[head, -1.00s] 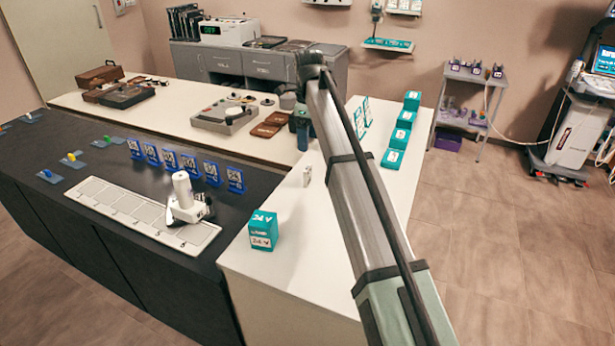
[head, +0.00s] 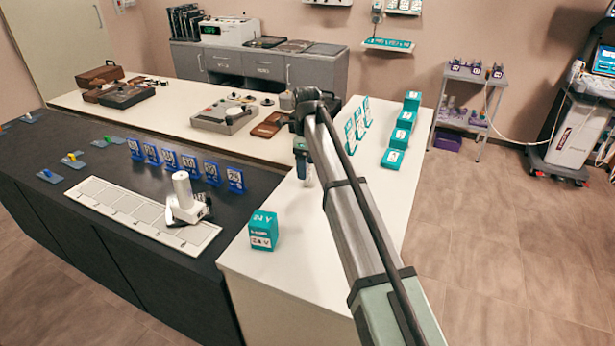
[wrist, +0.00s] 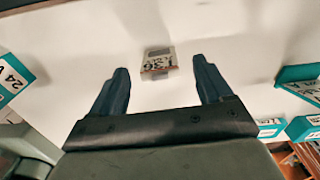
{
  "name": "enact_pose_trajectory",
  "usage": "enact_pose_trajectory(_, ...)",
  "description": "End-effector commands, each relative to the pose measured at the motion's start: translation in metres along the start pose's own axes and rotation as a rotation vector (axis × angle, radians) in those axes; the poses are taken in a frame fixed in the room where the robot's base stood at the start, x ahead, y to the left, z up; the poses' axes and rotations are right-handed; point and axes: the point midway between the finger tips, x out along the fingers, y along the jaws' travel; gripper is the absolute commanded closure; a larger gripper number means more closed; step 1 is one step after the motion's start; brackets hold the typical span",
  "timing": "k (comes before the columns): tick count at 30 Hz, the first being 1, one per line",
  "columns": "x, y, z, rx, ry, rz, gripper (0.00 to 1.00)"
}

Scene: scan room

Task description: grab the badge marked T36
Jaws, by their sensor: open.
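A small pale badge (wrist: 158,62) with dark print stands on the white counter in the wrist view. I read "36" on it; the character before it is not clear. My gripper (wrist: 161,72) is open, with one dark finger on each side of the badge in the picture. The badge is just beyond the fingertips and appears apart from them. In the head view my gripper (head: 305,178) points down over the white counter, and the badge is hidden behind it or too small to tell.
A teal box (head: 264,231) stands near the counter's front left edge. More teal boxes (head: 396,150) line the right edge, with upright teal cards (head: 351,133) beside them. Several blue badges (head: 188,165) and a white device (head: 184,200) stand on the dark counter (head: 135,178).

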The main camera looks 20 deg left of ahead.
Motion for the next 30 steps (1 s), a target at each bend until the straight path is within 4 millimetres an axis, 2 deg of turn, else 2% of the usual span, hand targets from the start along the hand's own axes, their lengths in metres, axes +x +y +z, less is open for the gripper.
enact_pose_trajectory(9,0.040,0.001,-0.003,0.000,0.001,0.002,0.21)
enact_pose_trajectory(17,0.043,0.000,-0.003,0.000,0.000,0.000,0.21)
enact_pose_trajectory(30,0.043,0.000,-0.003,0.000,0.000,0.001,0.62)
